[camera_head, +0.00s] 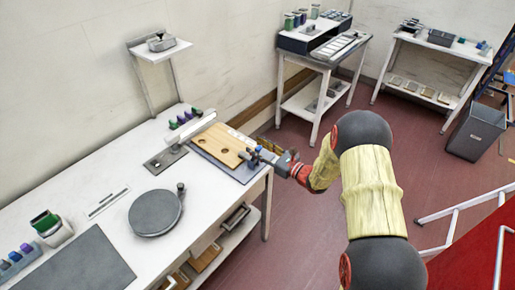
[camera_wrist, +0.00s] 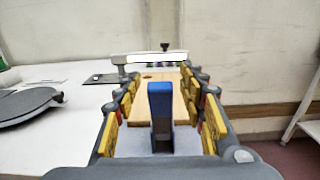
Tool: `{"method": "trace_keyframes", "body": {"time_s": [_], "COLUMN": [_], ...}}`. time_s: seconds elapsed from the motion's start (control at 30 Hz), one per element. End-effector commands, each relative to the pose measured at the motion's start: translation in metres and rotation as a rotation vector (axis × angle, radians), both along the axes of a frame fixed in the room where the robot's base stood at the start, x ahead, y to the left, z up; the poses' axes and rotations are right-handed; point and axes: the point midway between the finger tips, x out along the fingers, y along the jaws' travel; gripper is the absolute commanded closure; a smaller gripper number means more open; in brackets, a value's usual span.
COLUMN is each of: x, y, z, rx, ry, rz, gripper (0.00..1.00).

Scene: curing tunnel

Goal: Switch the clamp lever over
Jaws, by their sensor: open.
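A blue clamp lever (camera_wrist: 160,112) stands upright in the wrist view, in front of a wooden board (camera_wrist: 160,84). My gripper (camera_wrist: 161,82) is open, with its yellow-padded fingers on either side of the lever. I see gaps between the lever and both fingers. In the head view my gripper (camera_head: 262,156) is at the right edge of the white bench (camera_head: 110,165), beside the wooden board (camera_head: 211,146). There the gripper partly hides the clamp, and the lever is too small to make out clearly. The clamp's base is hidden in the wrist view.
A white bar (camera_wrist: 150,58) spans behind the board. A round dark plate (camera_head: 155,212) and a grey mat (camera_head: 80,264) lie on the bench to the left. Side tables (camera_head: 322,62) stand along the wall. Red floor is open right of the bench.

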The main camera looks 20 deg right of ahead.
Motion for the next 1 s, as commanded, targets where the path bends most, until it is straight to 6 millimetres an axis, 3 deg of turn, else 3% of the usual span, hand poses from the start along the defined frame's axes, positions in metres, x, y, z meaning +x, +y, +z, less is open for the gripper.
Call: {"method": "trace_keyframes", "body": {"time_s": [0.23, 1.0], "x": [0.0006, 0.0003], "y": [0.0003, 0.0003], "z": [0.0002, 0.0001], "rx": [0.0, 0.0], "ry": [0.0, 0.0], "rz": [0.0, 0.0], "gripper": [0.59, 1.0]}}
